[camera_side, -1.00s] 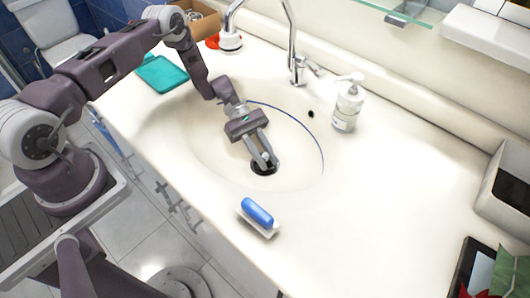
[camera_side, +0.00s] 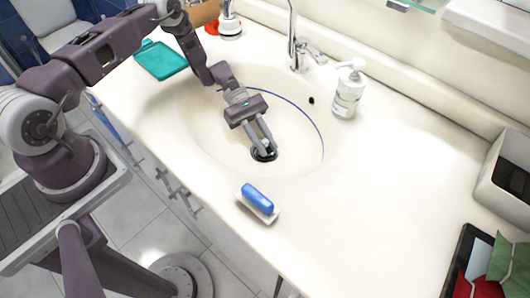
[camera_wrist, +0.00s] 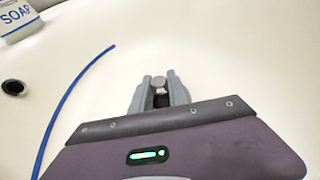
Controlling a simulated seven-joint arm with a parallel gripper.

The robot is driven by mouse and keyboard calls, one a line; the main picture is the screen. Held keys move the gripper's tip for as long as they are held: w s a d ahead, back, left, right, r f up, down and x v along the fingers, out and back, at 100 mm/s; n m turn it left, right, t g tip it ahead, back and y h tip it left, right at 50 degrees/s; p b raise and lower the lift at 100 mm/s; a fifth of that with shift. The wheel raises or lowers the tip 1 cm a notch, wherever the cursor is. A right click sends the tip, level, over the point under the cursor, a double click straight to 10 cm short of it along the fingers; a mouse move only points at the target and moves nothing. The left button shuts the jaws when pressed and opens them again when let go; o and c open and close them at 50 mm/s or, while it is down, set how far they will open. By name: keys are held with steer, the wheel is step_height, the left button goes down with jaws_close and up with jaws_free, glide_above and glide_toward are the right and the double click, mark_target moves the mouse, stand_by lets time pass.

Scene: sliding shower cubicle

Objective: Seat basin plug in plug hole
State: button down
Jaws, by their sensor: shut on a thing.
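My gripper (camera_side: 264,148) reaches down into the basin, with its fingertips at the plug hole (camera_side: 265,156), a dark ring in the basin floor. The fingers are closed on a small grey piece, apparently the basin plug (camera_wrist: 160,92), which shows between the fingertips in the wrist view. In the side view the plug is mostly hidden by the fingers and is small. It is at or just above the hole; I cannot tell whether it sits in it. The hole itself is hidden in the wrist view.
The white basin has a blue line (camera_wrist: 70,95) along its far side and a dark overflow hole (camera_wrist: 13,87). A soap bottle (camera_side: 347,95) and the tap (camera_side: 295,45) stand behind.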

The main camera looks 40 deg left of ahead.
steer(key=shift+f, duration=0.65)
steer(key=c, duration=1.2)
jaws_free()
steer(key=c, duration=0.3)
steer(key=shift+r, duration=5.05)
steer(key=shift+c, duration=0.2)
